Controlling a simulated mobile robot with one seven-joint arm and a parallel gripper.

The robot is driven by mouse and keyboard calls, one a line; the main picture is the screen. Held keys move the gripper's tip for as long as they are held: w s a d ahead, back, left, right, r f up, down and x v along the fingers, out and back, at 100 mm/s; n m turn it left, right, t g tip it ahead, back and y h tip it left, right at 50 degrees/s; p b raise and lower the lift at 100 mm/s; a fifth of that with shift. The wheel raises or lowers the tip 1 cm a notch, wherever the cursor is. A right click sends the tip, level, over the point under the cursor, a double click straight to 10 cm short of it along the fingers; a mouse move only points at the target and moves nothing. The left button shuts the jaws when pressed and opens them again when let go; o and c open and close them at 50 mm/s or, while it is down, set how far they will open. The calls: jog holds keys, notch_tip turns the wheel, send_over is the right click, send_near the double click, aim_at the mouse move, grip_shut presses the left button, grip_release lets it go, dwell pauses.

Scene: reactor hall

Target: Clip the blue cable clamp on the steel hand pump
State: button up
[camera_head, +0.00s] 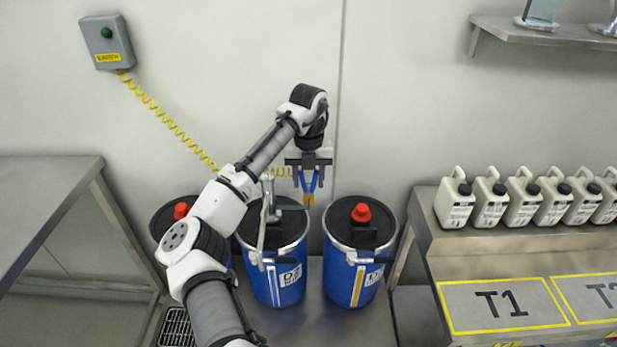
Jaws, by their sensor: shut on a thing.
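My gripper (308,170) is shut on the blue cable clamp (314,183) and points downward. The clamp's two blue arms hang below the fingers, with a yellow part at its lower end. The steel hand pump (265,222) stands on the middle blue drum, just left of the clamp; its grey handle or spout reaches right toward the clamp. I cannot tell whether the clamp touches the pump. A yellow coiled cable (165,119) runs from a grey wall box (107,42) toward the clamp, partly hidden behind my arm.
Blue drums stand left (165,215), middle (291,293) and right (355,285); the outer two have red caps. A steel bench (432,235) at right holds several white jugs (492,200) and marked area T1. A bare steel table (40,195) stands at left.

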jog(key=shift+f, duration=0.55)
dwell(0.4)
jog(key=o, duration=0.8)
jog(key=shift+o, duration=0.2)
notch_tip(320, 180, up, 14)
jog(key=b, duration=0.1)
